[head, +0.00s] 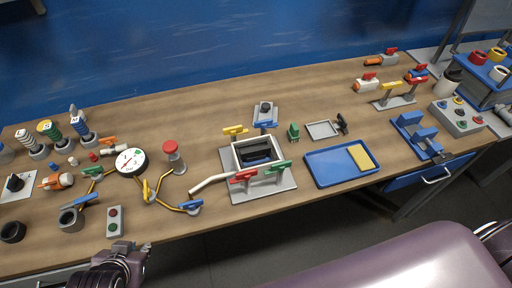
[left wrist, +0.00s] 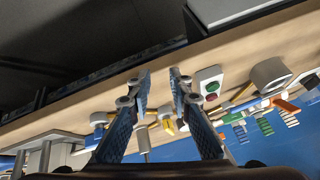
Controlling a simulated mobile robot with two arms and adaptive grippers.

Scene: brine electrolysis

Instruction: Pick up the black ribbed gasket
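A black ring-shaped piece (head: 12,232) lies at the front left of the table in the head view. It may be the black ribbed gasket, but ribs cannot be made out at this size. Other dark pieces are a black block (head: 258,155) inside the white-walled box and a small black part (head: 342,124) beside the grey tray. My left gripper (head: 146,247) is at the table's front edge, to the right of the ring and apart from it. In the left wrist view its two fingers (left wrist: 160,73) stand apart with nothing between them. My right gripper is not in view.
A two-button box (head: 114,222) and a grey cup (head: 70,219) stand near my left gripper. Yellow pipes, a dial gauge (head: 131,161) and blue-handled valves lie behind. A blue tray (head: 340,168) is right of centre. The back middle of the wooden table is clear.

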